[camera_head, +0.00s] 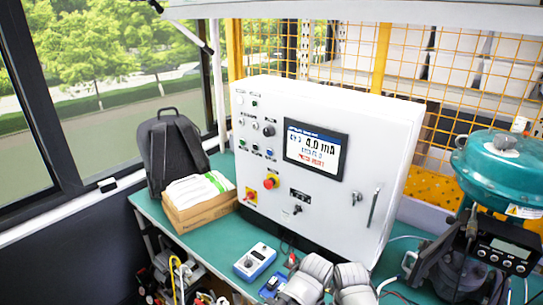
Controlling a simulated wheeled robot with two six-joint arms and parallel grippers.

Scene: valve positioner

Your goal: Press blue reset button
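A white control cabinet (338,123) stands on the green bench in the middle of the head view. Its front faces me at a slant. A small blue button (269,153) appears at the right end of the lower row of small controls, left of the screen (315,150). The screen reads about 4.0 mA. Nothing covers the blue button. No gripper fingers can be made out. Two grey, rounded, ribbed shapes show at the bottom edge, well below the button; I cannot tell whether they are parts of my arms.
A red emergency button (271,181) and a red-yellow rotary switch (250,195) sit below the small controls. A cardboard box (203,213) stands left of the cabinet, a blue-white device (255,262) in front. A teal actuator (500,165) stands at right. Cables cross the green bench (222,250).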

